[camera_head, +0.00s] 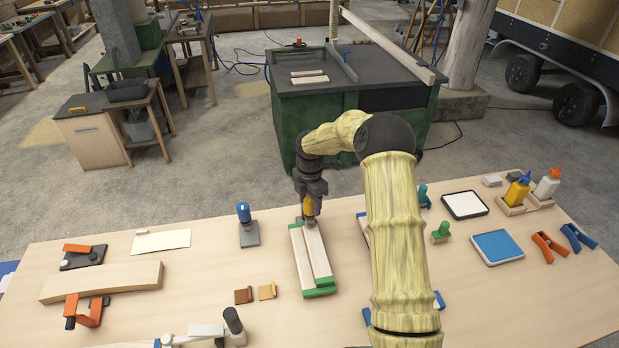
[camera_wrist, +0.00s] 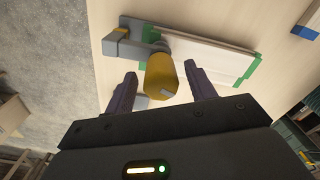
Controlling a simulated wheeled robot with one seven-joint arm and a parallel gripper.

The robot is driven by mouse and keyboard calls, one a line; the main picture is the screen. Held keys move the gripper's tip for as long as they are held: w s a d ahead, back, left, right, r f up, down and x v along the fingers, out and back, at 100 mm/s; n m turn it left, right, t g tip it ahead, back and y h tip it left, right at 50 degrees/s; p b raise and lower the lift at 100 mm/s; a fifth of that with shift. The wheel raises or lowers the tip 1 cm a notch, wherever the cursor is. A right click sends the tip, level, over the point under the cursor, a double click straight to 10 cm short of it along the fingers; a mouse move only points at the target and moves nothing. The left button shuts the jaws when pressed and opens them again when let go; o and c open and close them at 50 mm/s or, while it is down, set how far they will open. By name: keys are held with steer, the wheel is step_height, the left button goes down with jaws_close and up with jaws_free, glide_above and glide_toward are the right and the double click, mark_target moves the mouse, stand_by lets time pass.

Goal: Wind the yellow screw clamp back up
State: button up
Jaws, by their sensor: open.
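The yellow screw clamp (camera_head: 309,206) stands at the far end of two pale wooden strips (camera_head: 310,262) with green ends. In the wrist view its yellow cylindrical knob (camera_wrist: 161,76) points toward the camera, and its grey frame (camera_wrist: 140,32) sits at the green-edged end of the strips. My gripper (camera_head: 310,190) points down from above at the knob. In the wrist view my gripper (camera_wrist: 160,70) is open, with one dark finger on each side of the knob. Gaps show between fingers and knob. The screw's lower end is hidden.
A blue-knobbed clamp (camera_head: 244,222) stands to the left. Small brown blocks (camera_head: 244,296) lie in front. A blue pad (camera_head: 497,247), green stamp (camera_head: 440,232) and glue bottles (camera_head: 518,189) are at right.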

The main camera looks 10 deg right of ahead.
mark_target(309, 200)
step_height(309, 200, up, 16)
steer(key=b, duration=0.3)
steer(key=shift+r, duration=0.15)
steer(key=s+f+m+t, duration=0.1)
steer(key=s+f+m, duration=0.2)
steer(key=s+m, duration=0.8)
steer(key=s+f+m+t, duration=0.1)
steer(key=s+f+m, duration=0.2)
steer(key=s+m, duration=0.9)
steer(key=s, duration=0.7)
steer(key=shift+f+t, duration=0.2)
steer(key=shift+t, duration=0.2)
steer(key=shift+w, duration=0.15)
steer(key=shift+s, duration=0.2)
